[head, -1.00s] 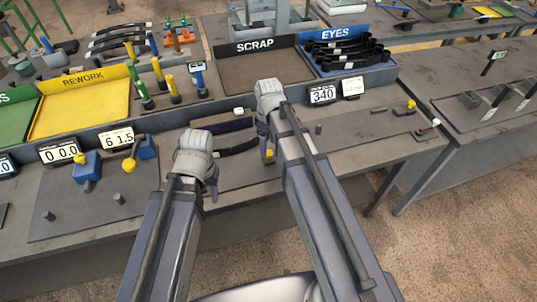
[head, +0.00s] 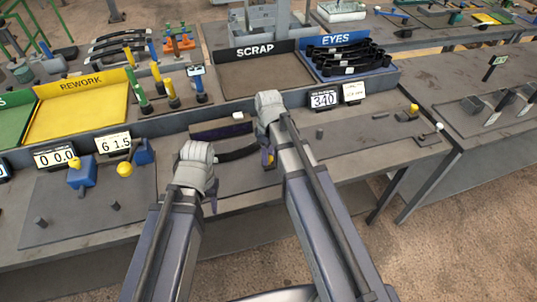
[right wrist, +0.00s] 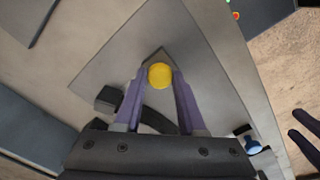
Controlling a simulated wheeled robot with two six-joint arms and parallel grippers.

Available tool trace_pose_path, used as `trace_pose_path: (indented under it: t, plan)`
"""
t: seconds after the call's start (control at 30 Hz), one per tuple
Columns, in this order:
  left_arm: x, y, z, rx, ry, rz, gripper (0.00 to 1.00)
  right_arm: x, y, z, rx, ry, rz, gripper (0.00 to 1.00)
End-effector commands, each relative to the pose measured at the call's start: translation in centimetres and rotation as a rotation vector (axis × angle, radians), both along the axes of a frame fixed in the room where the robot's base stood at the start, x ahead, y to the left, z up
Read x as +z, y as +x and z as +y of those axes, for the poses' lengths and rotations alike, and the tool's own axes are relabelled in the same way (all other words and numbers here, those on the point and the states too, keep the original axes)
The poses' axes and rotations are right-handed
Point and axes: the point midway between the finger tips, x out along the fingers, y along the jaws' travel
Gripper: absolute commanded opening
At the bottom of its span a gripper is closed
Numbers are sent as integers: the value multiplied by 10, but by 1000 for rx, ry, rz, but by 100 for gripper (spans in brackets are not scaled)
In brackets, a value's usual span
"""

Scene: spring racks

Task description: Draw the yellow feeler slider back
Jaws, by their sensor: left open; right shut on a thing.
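The yellow feeler slider knob (head: 271,161) is at the front of the middle bench plate, mostly hidden by my right arm in the head view. In the right wrist view the round yellow knob (right wrist: 160,75) sits between the two purple fingertips. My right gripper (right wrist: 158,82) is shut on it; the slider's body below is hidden. A black curved strip (head: 237,153) lies on the plate just left of it. My left gripper (head: 213,205) is open and empty, in front of the strip's left end and apart from the knob.
Blue fixtures with yellow knobs (head: 124,169) are on the left plate. The SCRAP tray (head: 265,75), REWORK tray (head: 85,107) and EYES tray (head: 378,72) stand at the back. The right plate is mostly clear.

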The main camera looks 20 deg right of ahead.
Motion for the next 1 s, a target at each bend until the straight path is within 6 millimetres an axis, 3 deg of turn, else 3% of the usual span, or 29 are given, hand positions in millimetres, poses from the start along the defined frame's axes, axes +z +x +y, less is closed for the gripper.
trace_pose_path:
  t: [0.03,0.2,1.0]
  plan:
    - [0,0,0,0,0,0,50,0,0,0,0,0,0,18]
    - [0,0,0,0,0,0,50,0,0,0,0,0,0,0]
    - [0,0,0,0,0,0,50,0,0,0,0,0,0,0]
